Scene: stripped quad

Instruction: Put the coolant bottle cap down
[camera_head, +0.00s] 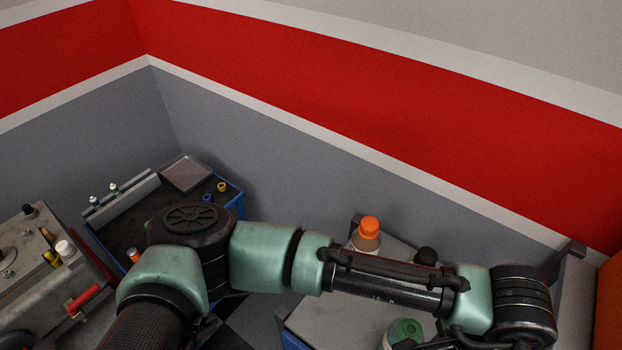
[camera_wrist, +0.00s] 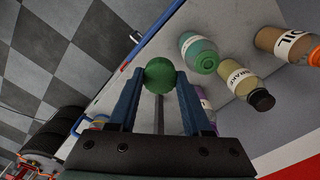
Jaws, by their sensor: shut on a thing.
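In the wrist view my gripper (camera_wrist: 161,80) is shut on a round green cap (camera_wrist: 160,73), held between the tips of its two blue fingers. The cap is above or near the pale table top (camera_wrist: 133,76); I cannot tell the gap. A bottle with a green top and a pale label, which looks like the coolant bottle (camera_wrist: 198,52), stands to the right of the cap, apart from it. It also shows at the bottom edge of the head view (camera_head: 403,333), partly cut off. My gripper is out of sight in the head view.
The same table (camera_head: 340,318) holds an orange-capped oil bottle (camera_wrist: 288,45), a black-capped brake bottle (camera_wrist: 238,80) and a purple bottle (camera_wrist: 207,104) partly hidden by a finger. A blue cart (camera_head: 232,205) with small parts and a machine block (camera_head: 40,260) stand left. Checkered floor lies beyond the table edge.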

